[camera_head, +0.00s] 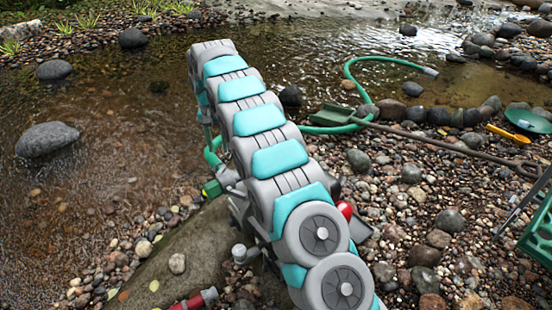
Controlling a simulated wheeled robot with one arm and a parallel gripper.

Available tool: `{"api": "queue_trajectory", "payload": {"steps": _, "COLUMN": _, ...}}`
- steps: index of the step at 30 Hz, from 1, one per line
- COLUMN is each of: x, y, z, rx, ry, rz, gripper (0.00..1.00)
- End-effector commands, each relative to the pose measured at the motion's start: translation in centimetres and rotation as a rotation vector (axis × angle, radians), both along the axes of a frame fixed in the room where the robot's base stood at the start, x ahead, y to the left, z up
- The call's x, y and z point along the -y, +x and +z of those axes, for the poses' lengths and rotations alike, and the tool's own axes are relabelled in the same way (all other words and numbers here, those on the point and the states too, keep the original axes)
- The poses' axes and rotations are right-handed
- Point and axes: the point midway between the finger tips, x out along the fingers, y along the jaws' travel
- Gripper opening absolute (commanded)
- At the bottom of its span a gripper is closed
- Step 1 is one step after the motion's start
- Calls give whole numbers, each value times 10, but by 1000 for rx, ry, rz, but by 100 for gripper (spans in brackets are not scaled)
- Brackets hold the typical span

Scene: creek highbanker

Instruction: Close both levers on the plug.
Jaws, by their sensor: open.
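My grey and teal arm crosses the middle of the view and covers much of what lies behind it. My gripper does not show. I cannot make out the plug or its two levers for certain. A red fitting with a grey end (196,300) lies at the bottom edge, partly cut off. A small grey fitting (240,254) stands just left of my arm. Whether either belongs to the plug, and how any lever stands, I cannot tell.
A green hose (352,80) curves over the stones and passes behind my arm. A green pan (527,121), a yellow trowel (508,133) and a green crate (540,235) are at far right. A flat boulder (165,265) lies lower left.

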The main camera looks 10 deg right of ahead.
Motion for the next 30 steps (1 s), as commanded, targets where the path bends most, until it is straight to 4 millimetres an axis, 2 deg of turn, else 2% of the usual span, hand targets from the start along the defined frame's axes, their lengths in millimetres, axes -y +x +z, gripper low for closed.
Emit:
{"api": "queue_trajectory", "payload": {"steps": 14, "x": 28, "y": -32, "z": 31, "rx": -9, "ry": -18, "rz": 26, "gripper": 44}}
{"api": "queue_trajectory", "payload": {"steps": 30, "x": 70, "y": -91, "z": 66, "rx": -33, "ry": -45, "rz": 61, "gripper": 44}}
